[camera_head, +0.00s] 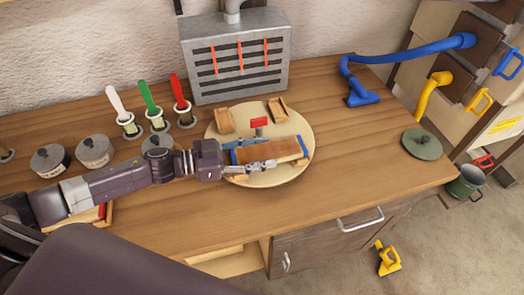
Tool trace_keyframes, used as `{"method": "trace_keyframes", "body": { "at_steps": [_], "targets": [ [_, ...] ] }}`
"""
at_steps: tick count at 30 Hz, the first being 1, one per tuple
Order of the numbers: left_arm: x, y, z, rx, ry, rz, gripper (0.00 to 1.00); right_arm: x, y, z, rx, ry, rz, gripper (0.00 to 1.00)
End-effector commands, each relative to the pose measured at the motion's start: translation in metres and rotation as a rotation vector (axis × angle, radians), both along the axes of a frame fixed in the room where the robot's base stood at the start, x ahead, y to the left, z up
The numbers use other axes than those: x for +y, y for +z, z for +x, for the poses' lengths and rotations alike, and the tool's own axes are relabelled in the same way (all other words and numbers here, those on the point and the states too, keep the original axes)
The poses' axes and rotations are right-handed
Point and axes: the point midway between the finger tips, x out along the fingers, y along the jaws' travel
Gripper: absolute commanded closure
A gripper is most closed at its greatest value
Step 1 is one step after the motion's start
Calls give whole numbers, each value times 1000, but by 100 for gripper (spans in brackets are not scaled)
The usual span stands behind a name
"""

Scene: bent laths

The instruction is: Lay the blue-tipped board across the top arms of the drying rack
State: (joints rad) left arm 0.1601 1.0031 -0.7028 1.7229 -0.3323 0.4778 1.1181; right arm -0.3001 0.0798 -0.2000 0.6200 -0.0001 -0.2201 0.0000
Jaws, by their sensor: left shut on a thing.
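The blue-tipped board (282,148) is a brown wooden piece with blue at both ends. It lies over the front part of a round pale wooden disc (302,122) on the worktop. My left gripper (264,154) comes in from the left and is shut on the board near its left end. I cannot tell whether the board touches the disc. Two small wooden blocks and a red piece (259,122) stand on the disc behind the board. I cannot make out a drying rack for certain. My right gripper is not in view.
A grey slotted metal box (238,58) stands behind the disc. White, green and red handled tools (152,104) and lidded pots (95,150) are at the left. A blue hose (408,52) and green lid (422,144) are at the right. The front-right worktop is clear.

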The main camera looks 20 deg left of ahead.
Motion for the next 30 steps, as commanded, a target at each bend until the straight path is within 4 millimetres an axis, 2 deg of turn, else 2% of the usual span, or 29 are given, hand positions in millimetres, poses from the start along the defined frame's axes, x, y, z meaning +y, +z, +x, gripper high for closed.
{"method": "trace_keyframes", "body": {
  "at_steps": [3, 4, 8, 17, 21, 30],
  "targets": [
    [0, -4, 0, 1, 0, -2, 85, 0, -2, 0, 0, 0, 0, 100],
    [0, -4, 0, 1, 0, -1, 52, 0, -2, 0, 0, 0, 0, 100],
    [0, -4, 0, 1, 0, -1, 37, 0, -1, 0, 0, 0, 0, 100],
    [0, -4, 0, 0, 0, 0, 36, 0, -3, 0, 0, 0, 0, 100],
    [0, -7, 0, -1, 1, 2, 36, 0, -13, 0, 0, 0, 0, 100],
    [43, 6, -29, 3, -1, 5, 36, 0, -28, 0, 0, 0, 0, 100]
  ]
}}
